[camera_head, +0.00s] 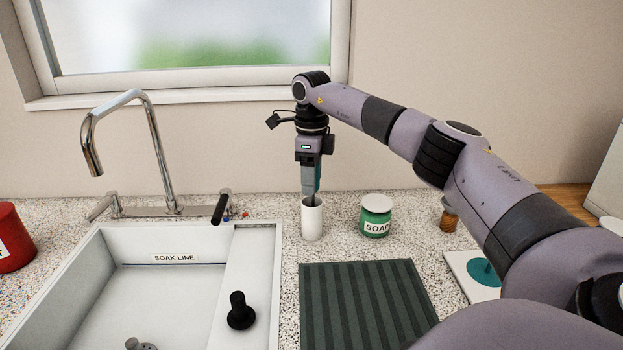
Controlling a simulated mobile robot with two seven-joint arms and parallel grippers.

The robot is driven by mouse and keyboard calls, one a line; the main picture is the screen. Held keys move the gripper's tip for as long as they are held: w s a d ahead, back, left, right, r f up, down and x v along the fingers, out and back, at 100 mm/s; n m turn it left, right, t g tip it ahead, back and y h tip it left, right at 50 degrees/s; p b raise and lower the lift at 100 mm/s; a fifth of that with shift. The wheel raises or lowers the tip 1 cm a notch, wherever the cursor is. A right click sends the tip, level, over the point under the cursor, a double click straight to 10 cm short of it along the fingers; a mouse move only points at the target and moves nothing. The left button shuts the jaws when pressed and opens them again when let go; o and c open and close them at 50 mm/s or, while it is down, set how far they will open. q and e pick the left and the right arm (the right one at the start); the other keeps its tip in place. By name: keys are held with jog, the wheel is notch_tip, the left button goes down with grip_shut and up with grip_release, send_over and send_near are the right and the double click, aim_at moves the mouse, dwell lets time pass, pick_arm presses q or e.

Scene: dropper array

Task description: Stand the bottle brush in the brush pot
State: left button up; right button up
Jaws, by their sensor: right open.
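The brush pot (312,222) is a white upright cylinder on the speckled counter, right of the sink. My right gripper (311,192) points straight down at the pot's mouth, with its jaws open. A narrow grey and teal part shows at its fingers and reaches the pot's opening. I cannot tell whether that part is finger or brush. The bottle brush cannot be made out clearly; the inside of the pot is hidden. My left gripper is not in view.
A sink (190,277) with a tap (155,140) lies left. A black knobbed object (240,312) stands on its right ledge. A green soap jar (376,217) stands right of the pot. A dark ribbed mat (365,305) lies in front. A red container (12,238) stands far left.

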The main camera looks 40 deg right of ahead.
jog(key=r, duration=0.6)
jog(key=shift+w+a+r+b, duration=0.25)
jog(key=shift+a+r+b, duration=0.05)
jog(key=shift+a+b, duration=0.1)
